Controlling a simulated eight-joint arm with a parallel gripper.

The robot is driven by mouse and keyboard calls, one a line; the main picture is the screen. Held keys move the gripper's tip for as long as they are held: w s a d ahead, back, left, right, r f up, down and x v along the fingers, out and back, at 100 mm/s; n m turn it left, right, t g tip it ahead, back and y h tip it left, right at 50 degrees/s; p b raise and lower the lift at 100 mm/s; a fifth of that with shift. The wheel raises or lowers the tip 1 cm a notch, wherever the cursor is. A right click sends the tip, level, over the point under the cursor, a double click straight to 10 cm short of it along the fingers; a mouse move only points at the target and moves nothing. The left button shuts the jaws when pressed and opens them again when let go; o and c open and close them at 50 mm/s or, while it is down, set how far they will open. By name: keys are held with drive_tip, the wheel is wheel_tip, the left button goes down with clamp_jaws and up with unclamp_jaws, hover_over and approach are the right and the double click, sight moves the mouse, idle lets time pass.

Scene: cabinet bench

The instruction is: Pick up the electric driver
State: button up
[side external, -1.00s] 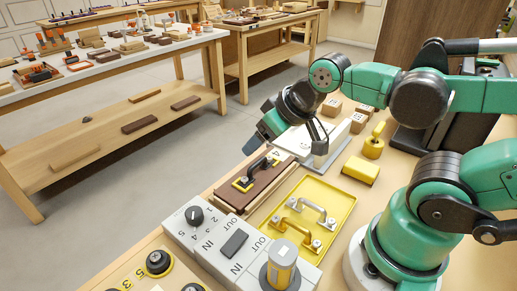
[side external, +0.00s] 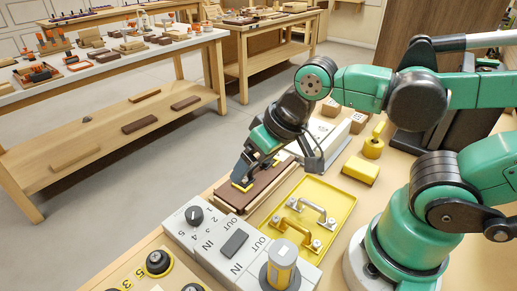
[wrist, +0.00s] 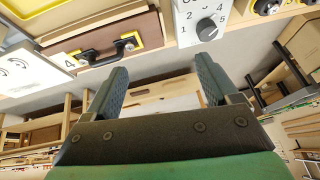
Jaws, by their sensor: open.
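I cannot pick out an electric driver for certain in either view. My gripper (side external: 246,170) is open, with nothing seen between its fingers. In the side view it is over the brown panel (side external: 272,187) and hides most of that panel's handle. In the wrist view the two dark fingers of my gripper (wrist: 160,84) are spread apart. The brown panel (wrist: 112,30) with its black handle (wrist: 104,49) is beyond the left finger there. The numbered dial (wrist: 207,30) is beyond the right finger.
A yellow tray (side external: 342,198) with handles lies right of the panel. A grey-white switch box (side external: 205,232) stands in front. A yellow block (side external: 360,169) and a yellow knobbed piece (side external: 373,147) are behind. A white table (side external: 110,60) with small tools stands across the floor.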

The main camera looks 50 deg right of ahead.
sight(283, 251)
drive_tip(key=s+a+g, duration=0.1)
drive_tip(key=a, duration=0.1)
drive_tip(key=s+a+g, duration=0.1)
drive_tip(key=s+a, duration=0.1)
drive_tip(key=s+a+f+g, duration=0.1)
drive_tip(key=s+a, duration=0.1)
drive_tip(key=shift+s+m, duration=0.15)
drive_tip(key=shift+m, duration=0.15)
drive_tip(key=s, duration=0.2)
drive_tip(key=s+a+g, duration=0.1)
drive_tip(key=s+a+m+g+h, duration=0.1)
drive_tip(key=s, duration=0.1)
drive_tip(key=shift+s+a+f, duration=0.2)
drive_tip(key=shift+s+a, duration=0.05)
drive_tip(key=shift+s, duration=0.1)
drive_tip(key=shift+f, duration=2.75)
clamp_jaws()
